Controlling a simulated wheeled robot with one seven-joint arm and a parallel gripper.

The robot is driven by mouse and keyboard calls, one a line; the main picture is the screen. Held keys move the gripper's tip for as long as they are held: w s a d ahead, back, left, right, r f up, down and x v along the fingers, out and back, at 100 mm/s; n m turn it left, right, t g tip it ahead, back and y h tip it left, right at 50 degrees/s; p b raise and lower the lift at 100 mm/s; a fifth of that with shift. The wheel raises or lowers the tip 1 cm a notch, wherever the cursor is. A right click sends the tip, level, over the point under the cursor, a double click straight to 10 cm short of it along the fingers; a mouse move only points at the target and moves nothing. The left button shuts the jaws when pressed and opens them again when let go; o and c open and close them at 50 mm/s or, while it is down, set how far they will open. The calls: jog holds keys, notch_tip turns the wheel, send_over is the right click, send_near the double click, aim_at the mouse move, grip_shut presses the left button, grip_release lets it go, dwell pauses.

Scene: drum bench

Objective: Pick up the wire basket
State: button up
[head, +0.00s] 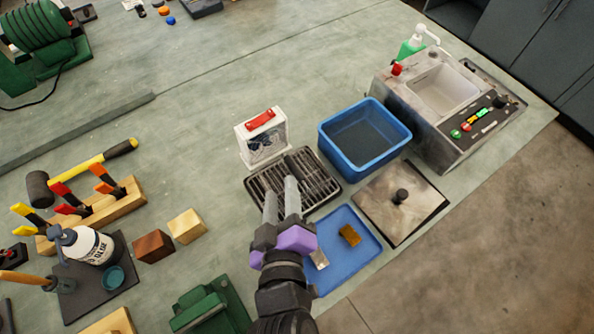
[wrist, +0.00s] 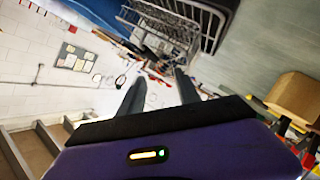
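In the wrist view, the gripper (wrist: 160,78) points towards the wirework without visible contact.
A blue tray (head: 345,262) lies in front, beside a metal plate with a black knob (head: 400,205). Wooden blocks (head: 187,226) sit left.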

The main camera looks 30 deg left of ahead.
aim_at(292, 171)
jog(key=shift+w+a+r+n+h, duration=0.1)
jog(key=shift+w+a+n+h, duration=0.3)
jog(key=shift+w+n+h, duration=0.45)
jog(key=shift+d+h+p, duration=0.1)
jog(key=shift+h+p, duration=0.2)
jog(key=shift+h, duration=0.25)
jog(key=shift+d+f+p+x, duration=0.15)
jog(key=shift+d+p+x, duration=0.05)
jog(key=shift+x, duration=1.1)
jog(key=shift+d+f+p+x, duration=0.1)
jog(key=shift+d+p+x, duration=0.1)
jog(key=shift+x, duration=1.1)
jog(key=shift+d+f+p+x, duration=0.15)
jog(key=shift+p+x, duration=0.05)
jog(key=shift+x, duration=1.05)
grip_shut()
